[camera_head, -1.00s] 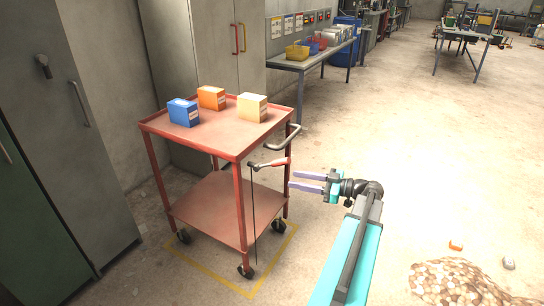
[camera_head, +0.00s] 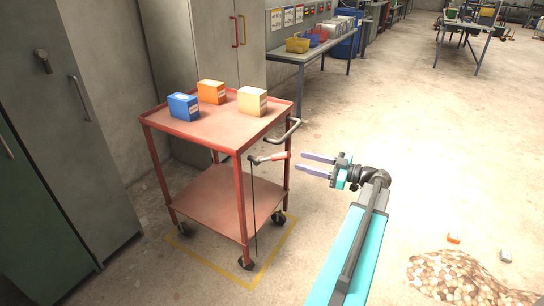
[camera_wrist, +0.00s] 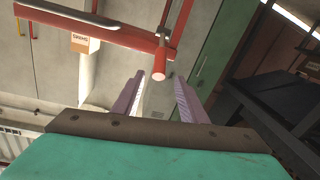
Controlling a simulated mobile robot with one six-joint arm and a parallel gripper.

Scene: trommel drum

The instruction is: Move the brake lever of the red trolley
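The red trolley (camera_head: 222,142) stands in the middle left of the head view, with two shelves and dark casters. Its brake lever (camera_head: 272,157) sticks out to the right from the near right post, with a red grip and a thin dark rod hanging down. My gripper (camera_head: 303,164) is open and empty, just right of the lever's grip end, its two purple fingers pointing at the trolley. In the wrist view the red grip end of the lever (camera_wrist: 159,70) lies ahead of and between the fingertips of my gripper (camera_wrist: 158,82), not visibly touching them.
A blue box (camera_head: 184,107), an orange box (camera_head: 211,92) and a cream box (camera_head: 252,100) stand on the trolley's top. A grey push handle (camera_head: 285,137) juts from the trolley above the lever. Grey cabinets stand behind; a gravel heap (camera_head: 455,278) lies at lower right.

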